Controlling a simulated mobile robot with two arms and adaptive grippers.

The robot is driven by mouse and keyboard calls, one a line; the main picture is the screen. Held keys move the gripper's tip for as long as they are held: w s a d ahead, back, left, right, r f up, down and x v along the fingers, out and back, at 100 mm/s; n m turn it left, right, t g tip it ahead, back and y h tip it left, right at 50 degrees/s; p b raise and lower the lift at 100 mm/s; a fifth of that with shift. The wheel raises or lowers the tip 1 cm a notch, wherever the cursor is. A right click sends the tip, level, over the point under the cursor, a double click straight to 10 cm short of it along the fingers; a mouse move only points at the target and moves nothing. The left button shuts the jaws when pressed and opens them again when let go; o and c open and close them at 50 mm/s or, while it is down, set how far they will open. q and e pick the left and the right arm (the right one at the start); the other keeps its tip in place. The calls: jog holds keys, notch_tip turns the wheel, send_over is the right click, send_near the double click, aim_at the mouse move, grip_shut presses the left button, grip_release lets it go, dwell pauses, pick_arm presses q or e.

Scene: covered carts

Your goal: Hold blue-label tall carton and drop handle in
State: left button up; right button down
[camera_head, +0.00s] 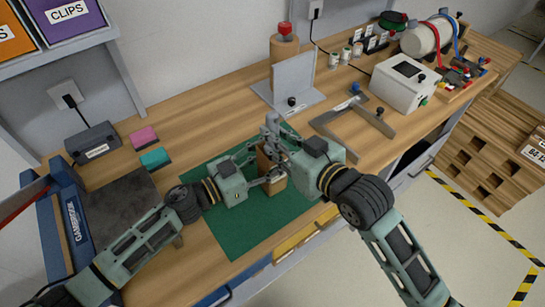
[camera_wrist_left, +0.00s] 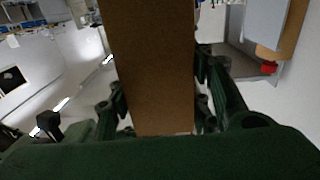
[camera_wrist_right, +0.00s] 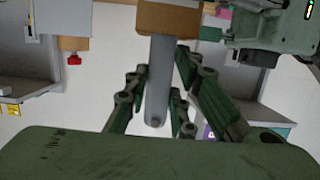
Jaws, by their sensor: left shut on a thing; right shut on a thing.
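A tall brown carton (camera_head: 263,163) stands over the green mat (camera_head: 232,225) in the head view. My left gripper (camera_head: 268,176) is shut on its sides, and the carton (camera_wrist_left: 155,75) fills the space between the fingers in the left wrist view. No blue label shows on the visible faces. My right gripper (camera_head: 278,146) is shut on a grey handle (camera_wrist_right: 160,80) just above the carton. In the right wrist view the handle's far end meets the carton's edge (camera_wrist_right: 168,20); whether it is inside cannot be told.
A grey upright plate on a base (camera_head: 293,80) stands behind the grippers. A grey angled bracket (camera_head: 352,122) and a white box device (camera_head: 404,82) are to the right. A dark pad (camera_head: 118,203) and pink and teal blocks (camera_head: 150,147) are to the left.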

jog(key=shift+f, duration=0.25)
jog(key=c, duration=1.4)
grip_release()
jog(key=shift+s, duration=0.1)
jog(key=v, duration=0.7)
jog(key=shift+s+d+r, duration=0.1)
jog(key=shift+d, duration=0.05)
